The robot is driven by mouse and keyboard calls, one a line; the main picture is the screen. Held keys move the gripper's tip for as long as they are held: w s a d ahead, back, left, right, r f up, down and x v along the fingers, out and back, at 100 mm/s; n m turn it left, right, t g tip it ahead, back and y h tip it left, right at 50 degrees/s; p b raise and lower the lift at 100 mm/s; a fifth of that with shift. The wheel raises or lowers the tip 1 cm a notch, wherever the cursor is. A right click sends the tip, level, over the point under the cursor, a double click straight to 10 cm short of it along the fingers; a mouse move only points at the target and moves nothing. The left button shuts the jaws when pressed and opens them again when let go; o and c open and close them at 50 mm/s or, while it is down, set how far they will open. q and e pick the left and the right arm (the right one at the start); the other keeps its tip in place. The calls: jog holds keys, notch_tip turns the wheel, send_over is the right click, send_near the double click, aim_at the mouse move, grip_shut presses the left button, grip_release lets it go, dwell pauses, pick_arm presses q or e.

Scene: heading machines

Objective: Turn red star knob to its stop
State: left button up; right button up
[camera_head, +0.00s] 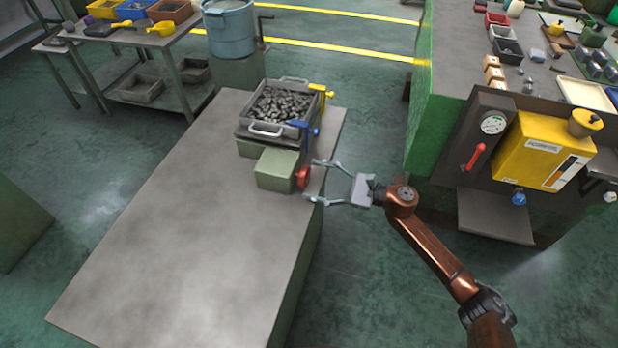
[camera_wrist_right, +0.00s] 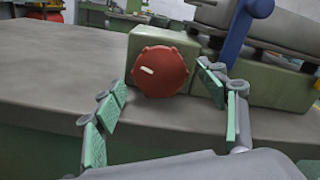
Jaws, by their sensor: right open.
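The red star knob (camera_head: 303,177) is on the right face of a small green box (camera_head: 277,169) on the grey table. In the right wrist view the knob (camera_wrist_right: 160,71) faces the camera, with a short pale mark tilted slightly from level. My right gripper (camera_head: 313,181) is open, coming in from the right. Its two fingers point at the knob, one toward each side of it. In the right wrist view my right gripper (camera_wrist_right: 160,98) has the knob between and beyond its padded fingers. I see no clear contact. My left gripper is not in view.
The grey table (camera_head: 180,240) is clear in front. A yellow machine unit (camera_head: 535,150) stands at the right.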

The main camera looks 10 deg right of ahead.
jog(key=shift+x, duration=1.05)
jog(key=c, duration=1.2)
